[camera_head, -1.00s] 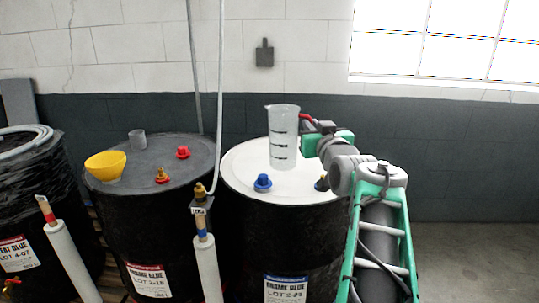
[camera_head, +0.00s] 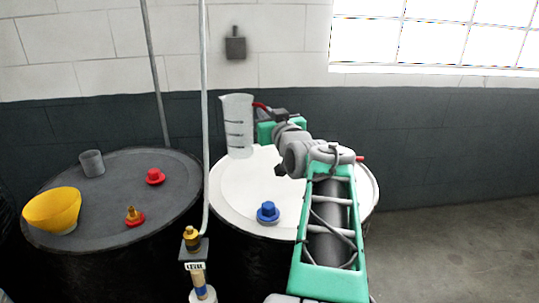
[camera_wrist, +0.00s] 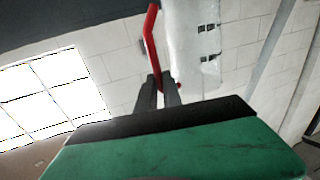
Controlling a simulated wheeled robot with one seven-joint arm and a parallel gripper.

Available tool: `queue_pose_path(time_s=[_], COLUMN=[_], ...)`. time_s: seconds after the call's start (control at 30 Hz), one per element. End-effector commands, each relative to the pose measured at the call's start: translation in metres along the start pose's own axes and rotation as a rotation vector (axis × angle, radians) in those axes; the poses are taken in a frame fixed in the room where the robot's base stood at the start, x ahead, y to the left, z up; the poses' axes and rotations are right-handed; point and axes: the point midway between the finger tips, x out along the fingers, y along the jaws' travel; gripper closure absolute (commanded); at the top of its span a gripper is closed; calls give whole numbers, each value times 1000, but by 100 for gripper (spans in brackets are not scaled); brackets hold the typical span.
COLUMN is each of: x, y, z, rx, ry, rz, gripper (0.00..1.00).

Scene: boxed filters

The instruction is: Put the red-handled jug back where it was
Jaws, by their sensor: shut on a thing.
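The jug (camera_head: 238,127) is a tall translucent measuring jug with dark marks and a red handle. It is upright over the back left part of the white drum top (camera_head: 236,190); I cannot tell whether its base touches the top. My gripper (camera_head: 262,108) is at the jug's right side, shut on the red handle. In the wrist view, the two dark fingers (camera_wrist: 159,84) close on the red handle (camera_wrist: 151,38), with the translucent jug wall (camera_wrist: 195,45) to its right. The fingertips are too small to see clearly in the head view.
A blue bung (camera_head: 268,212) stands on the white top's front. The grey drum top (camera_head: 110,195) at left holds a yellow funnel (camera_head: 53,208), a grey cup (camera_head: 92,163), a red bung (camera_head: 155,177) and a brass-and-red fitting (camera_head: 134,216). A vertical pipe (camera_head: 205,110) rises between the drums.

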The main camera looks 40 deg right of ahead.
Motion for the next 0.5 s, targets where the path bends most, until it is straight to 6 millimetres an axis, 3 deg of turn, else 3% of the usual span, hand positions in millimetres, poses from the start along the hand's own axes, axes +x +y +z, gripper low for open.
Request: queue_pose_path(time_s=[0.27,0.4,0.5], x=[43,56,62], y=[68,87,95], z=[36,69,82], rx=[5,4,1], ry=[-6,-4,-1], rz=[4,2,1], gripper=[100,100,100])
